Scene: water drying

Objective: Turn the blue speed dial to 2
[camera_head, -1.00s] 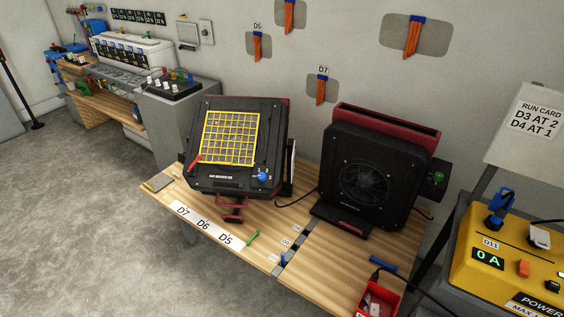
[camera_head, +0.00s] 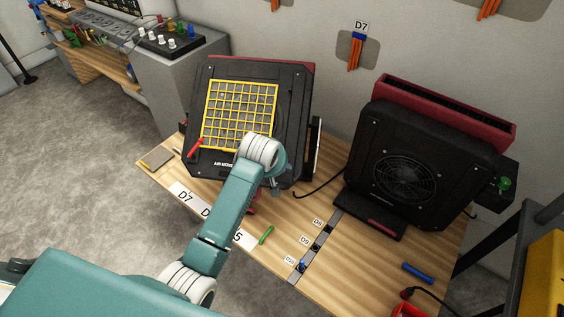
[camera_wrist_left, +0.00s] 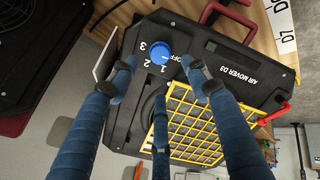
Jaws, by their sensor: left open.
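The air mover D3 (camera_head: 212,168) stands on the bench with a yellow grille (camera_head: 240,105). In the left wrist view its black panel (camera_wrist_left: 215,65) bears the blue speed dial (camera_wrist_left: 158,51). The marks 3, 2, 1 and OFF lie around the dial; I cannot tell which one it points to. My left gripper (camera_wrist_left: 160,66) is open. Its fingers spread around the dial, with two tips just beside its lower edge and the third finger lower down. Contact is unclear. In the head view my left arm hides the dial. My right gripper is not in view.
A second black fan unit (camera_head: 425,165) stands to the right. A red handle (camera_wrist_left: 228,18) sticks out near the dial. A green pen-like piece (camera_head: 266,235), a blue piece (camera_head: 418,273) and a strip with labelled slots (camera_head: 318,243) lie on the bench (camera_head: 350,280).

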